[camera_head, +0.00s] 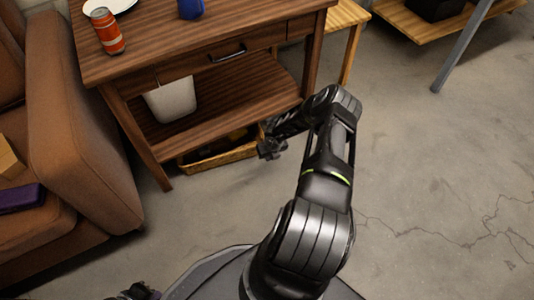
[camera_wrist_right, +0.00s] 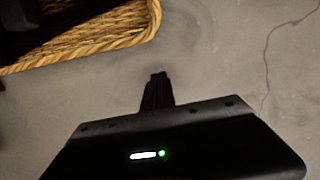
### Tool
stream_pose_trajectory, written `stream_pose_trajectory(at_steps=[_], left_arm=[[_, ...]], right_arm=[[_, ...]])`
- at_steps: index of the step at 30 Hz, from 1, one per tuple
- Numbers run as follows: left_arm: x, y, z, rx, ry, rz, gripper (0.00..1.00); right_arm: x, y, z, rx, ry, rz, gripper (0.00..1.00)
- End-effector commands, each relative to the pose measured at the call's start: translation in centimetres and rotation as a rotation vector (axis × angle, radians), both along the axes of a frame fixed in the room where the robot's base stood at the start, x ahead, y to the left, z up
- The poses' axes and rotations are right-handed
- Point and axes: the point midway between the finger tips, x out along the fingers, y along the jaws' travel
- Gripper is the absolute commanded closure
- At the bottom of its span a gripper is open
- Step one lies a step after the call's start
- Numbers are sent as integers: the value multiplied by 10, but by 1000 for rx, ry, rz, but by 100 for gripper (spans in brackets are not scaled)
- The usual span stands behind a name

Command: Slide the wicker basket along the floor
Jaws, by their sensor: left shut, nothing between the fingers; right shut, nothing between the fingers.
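The wicker basket (camera_head: 222,159) sits on the floor under the lower shelf of the wooden side table, partly hidden by the shelf. In the right wrist view its woven corner (camera_wrist_right: 112,30) shows at the upper left, with dark contents inside. My right gripper (camera_head: 268,151) is by the basket's right end in the head view. In the right wrist view the gripper (camera_wrist_right: 157,82) is shut and empty, with bare floor between its tips and the basket; they look apart. My left gripper (camera_head: 140,291) barely shows at the bottom edge, shut and away from the basket.
The side table (camera_head: 190,50) carries an orange can (camera_head: 107,32), a blue item (camera_head: 191,8) and a plate (camera_head: 112,4). A white container (camera_head: 172,101) stands on its shelf. A brown sofa (camera_head: 75,130) is at left. The concrete floor (camera_head: 440,170) at right is clear.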

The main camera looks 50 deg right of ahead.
Motion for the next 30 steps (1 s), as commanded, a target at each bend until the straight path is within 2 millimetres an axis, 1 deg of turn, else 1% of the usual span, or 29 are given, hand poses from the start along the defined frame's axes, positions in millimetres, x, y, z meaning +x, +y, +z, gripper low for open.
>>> stream_pose_trajectory(at_steps=[1, 3, 9, 12, 15, 19, 27, 30], left_arm=[[-1, 0, 6, 0, 2, -1, 100], [-2, 1, 20, 0, 7, -1, 100], [-6, 1, 43, -3, 17, -8, 100], [-8, 1, 50, -4, 22, -10, 100], [-9, 1, 54, -5, 25, -12, 100], [-10, 1, 55, -6, 26, -13, 100], [-10, 1, 55, -6, 26, -13, 100], [-9, 1, 52, -5, 25, -12, 100]], right_arm=[[-6, 0, 3, 0, 3, 2, 100], [-6, 1, 27, -3, -1, 5, 100], [-17, 6, 69, -2, 1, 4, 100], [-21, 8, 84, -2, 1, 4, 100], [-24, 9, 93, 0, 0, 2, 100], [-25, 11, 97, 0, 1, 2, 100], [-25, 11, 97, 0, 1, 2, 100], [-26, 14, 91, 15, -7, -2, 100]])
